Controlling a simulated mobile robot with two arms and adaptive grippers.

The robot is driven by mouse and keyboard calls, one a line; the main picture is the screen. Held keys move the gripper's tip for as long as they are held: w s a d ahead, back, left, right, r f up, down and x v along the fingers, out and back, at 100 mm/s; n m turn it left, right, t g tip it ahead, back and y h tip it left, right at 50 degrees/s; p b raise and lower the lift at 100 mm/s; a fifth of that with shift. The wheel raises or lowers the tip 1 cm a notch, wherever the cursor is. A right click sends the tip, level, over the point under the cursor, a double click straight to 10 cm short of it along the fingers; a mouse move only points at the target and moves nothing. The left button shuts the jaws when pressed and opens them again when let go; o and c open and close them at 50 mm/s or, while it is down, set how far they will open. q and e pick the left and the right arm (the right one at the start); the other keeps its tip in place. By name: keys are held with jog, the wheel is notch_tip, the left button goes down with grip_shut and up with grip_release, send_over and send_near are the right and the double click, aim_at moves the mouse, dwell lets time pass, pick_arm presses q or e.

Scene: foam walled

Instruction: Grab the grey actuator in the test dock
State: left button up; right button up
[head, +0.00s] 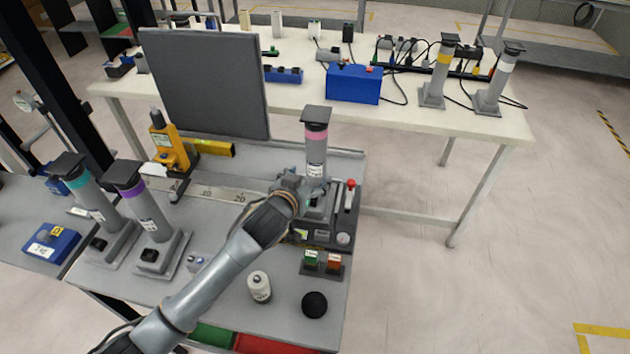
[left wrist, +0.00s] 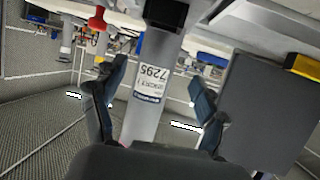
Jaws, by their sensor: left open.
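The grey actuator (head: 315,155) has a dark square cap and a pink band. It stands upright in the dark test dock (head: 345,222) at the right side of the grey bench. My left gripper (head: 305,187) is at the actuator's lower body, with its fingers partly hidden in the head view. In the left wrist view, the actuator (left wrist: 147,110) with its white label stands between the two open fingers of my left gripper (left wrist: 158,88). Gaps show on both sides of it. My right gripper is in neither view.
Actuators with teal (head: 88,195) and purple (head: 147,212) bands stand on the bench's left. A grey panel (head: 205,85) rises behind. Floor is clear at right.

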aim_at(313, 177)
pick_arm(q)
jog(key=shift+s+f+p+x, duration=0.1)
jog(key=shift+f+x, duration=0.05)
jog(key=shift+x, duration=0.7)
jog(key=shift+s+f+p+x, duration=0.1)
jog(key=shift+f+x, duration=0.05)
jog(key=shift+x, duration=0.7)
jog(key=shift+s+f+p+x, duration=0.1)
jog(key=shift+f+x, duration=0.05)
jog(key=shift+x, duration=0.7)
jog(key=shift+d, duration=0.15)
jog(key=shift+c, duration=0.2)
grip_shut()
jog(key=shift+r, duration=0.15)
